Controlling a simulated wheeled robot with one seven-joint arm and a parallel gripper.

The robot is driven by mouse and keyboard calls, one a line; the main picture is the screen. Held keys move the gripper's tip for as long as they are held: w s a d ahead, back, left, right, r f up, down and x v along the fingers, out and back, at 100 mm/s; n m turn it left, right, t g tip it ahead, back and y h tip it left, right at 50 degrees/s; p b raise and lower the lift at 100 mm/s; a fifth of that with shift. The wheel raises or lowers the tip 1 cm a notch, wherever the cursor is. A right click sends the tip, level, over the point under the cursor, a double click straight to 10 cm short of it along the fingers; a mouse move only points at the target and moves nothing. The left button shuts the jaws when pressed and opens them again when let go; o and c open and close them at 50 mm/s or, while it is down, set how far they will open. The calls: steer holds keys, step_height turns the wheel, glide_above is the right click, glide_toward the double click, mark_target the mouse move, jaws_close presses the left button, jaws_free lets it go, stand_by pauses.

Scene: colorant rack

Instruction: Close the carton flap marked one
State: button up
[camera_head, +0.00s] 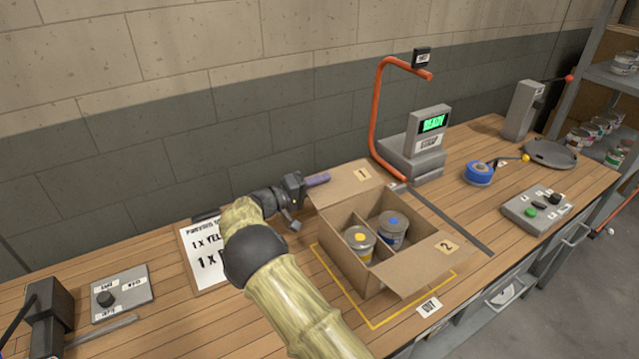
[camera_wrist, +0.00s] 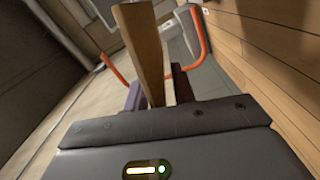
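The cardboard carton stands open on the bench, its front wall (camera_head: 345,265) facing me. The flap marked 1 (camera_head: 350,186) is open at the carton's back, tilted up and outward. The flap marked 2 (camera_head: 437,262) is open at the right front. My gripper (camera_head: 314,182) is at the left edge of flap 1, with a purple finger showing. In the wrist view, the flap (camera_wrist: 146,50) stands edge-on between the fingers of my gripper (camera_wrist: 158,92). The fingers are apart, with a gap beside the right one. Whether either touches the flap is unclear.
A yellow-dotted can (camera_head: 359,242) and a blue-dotted can (camera_head: 393,230) sit in separate carton compartments. An orange post (camera_head: 376,120) and a grey READY device (camera_head: 427,140) stand behind. A paper sign (camera_head: 200,262) lies left. Blue tape (camera_head: 478,173) lies right.

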jaws_close()
stand_by(1.3)
